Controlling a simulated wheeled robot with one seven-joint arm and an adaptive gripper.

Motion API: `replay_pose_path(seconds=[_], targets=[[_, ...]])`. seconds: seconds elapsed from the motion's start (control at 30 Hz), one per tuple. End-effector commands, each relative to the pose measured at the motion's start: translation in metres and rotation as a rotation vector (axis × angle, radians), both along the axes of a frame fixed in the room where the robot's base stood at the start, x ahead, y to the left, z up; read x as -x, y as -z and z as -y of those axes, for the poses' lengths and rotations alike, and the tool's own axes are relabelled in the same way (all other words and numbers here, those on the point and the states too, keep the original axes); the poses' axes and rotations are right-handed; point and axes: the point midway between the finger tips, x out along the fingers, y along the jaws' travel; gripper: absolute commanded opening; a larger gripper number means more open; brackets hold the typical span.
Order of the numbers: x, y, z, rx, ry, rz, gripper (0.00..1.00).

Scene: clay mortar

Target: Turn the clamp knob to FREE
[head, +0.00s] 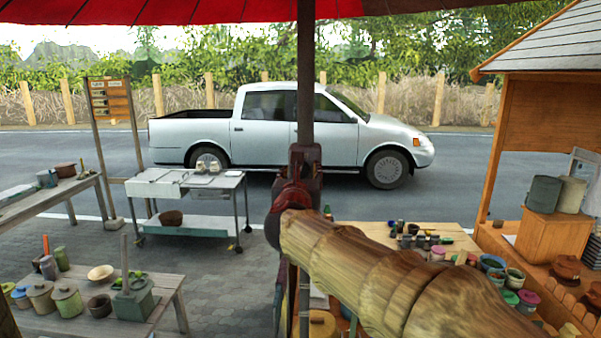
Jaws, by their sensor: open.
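My arm reaches from the lower right to the dark umbrella pole (306,75) in the middle of the head view. My gripper (301,163), dark and reddish, is at its far end and overlaps the pole. It is open. Its fingertips are small and dark against the pole, so I cannot tell whether they touch anything. I cannot make out the clamp knob or any FREE marking; my gripper and wrist cover that part of the pole.
The red canopy (180,12) hangs overhead. A table with small pots (410,232) stands right of the pole, partly behind my arm. A wheeled metal cart (190,183) and a low table with jars (150,322) stand left. Paving (230,270) between them is clear.

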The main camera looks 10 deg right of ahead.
Motion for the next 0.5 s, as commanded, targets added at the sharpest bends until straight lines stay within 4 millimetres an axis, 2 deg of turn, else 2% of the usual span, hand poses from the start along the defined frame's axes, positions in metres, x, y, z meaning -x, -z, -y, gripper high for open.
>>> replay_pose_path(seconds=[0.17, 0.5], targets=[[0.0, -0.0001, 0.0001, 0.0, 0.0, 0.0, 0.48], [0.0002, -0.0001, 0.0, 0.0, 0.0, 0.0, 0.29]])
